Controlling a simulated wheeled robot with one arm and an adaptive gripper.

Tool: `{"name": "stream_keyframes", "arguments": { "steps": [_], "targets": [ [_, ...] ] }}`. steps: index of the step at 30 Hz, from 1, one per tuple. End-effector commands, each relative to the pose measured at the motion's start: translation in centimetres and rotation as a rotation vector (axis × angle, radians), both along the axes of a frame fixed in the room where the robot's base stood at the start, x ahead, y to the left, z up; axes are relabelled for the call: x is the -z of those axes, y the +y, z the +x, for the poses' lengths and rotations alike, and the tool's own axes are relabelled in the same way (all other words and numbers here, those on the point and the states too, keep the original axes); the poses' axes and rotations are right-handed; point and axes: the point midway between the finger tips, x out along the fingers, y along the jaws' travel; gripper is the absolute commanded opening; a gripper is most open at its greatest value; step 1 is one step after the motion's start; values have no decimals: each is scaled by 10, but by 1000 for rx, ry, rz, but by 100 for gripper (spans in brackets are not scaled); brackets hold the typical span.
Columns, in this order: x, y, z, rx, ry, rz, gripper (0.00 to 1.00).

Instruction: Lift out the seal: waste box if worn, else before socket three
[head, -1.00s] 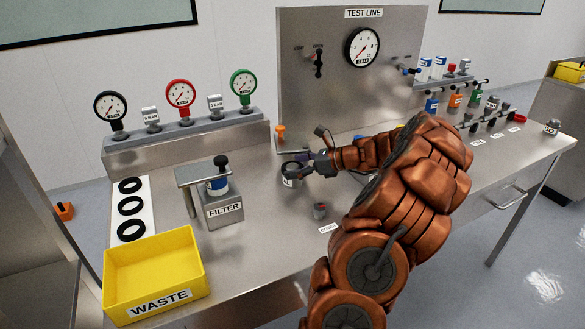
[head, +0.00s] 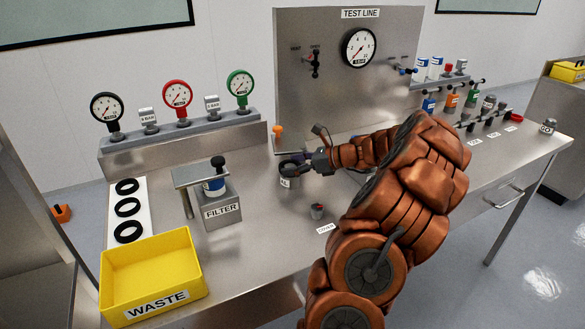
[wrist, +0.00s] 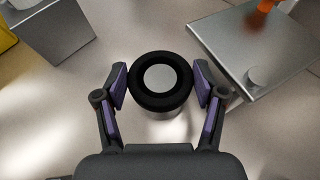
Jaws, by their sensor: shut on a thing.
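The seal (wrist: 161,103) is a thick black ring in the wrist view, with a pale grey disc showing through its middle. My gripper (wrist: 160,84) is shut on it, with a purple pad at its left and right sides. A grey metal cylinder (wrist: 167,114) shows just below the ring; I cannot tell whether they touch. In the head view my gripper (head: 304,164) is at the top of a small labelled metal vessel (head: 288,182). The yellow waste box (head: 152,283) stands at the front left. Sockets (head: 476,139) with small labels line the right of the bench. Wear on the seal cannot be made out.
Several black rings (head: 128,207) lie on a white strip behind the waste box. A filter block (head: 222,208) stands between them and the vessel. Gauges (head: 176,93) and the test line panel (head: 345,90) rise behind. A small knobbed part (head: 317,211) stands in front.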

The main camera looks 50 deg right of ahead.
Motion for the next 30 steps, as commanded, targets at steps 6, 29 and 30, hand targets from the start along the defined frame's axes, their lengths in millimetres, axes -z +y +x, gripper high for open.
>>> {"name": "stream_keyframes", "arguments": {
  "steps": [6,29,30],
  "targets": [
    [-23,0,0,-1,-3,-2,38],
    [-39,47,-105,3,-2,-3,38],
    [-40,49,-111,3,-1,-3,38]
  ]
}}
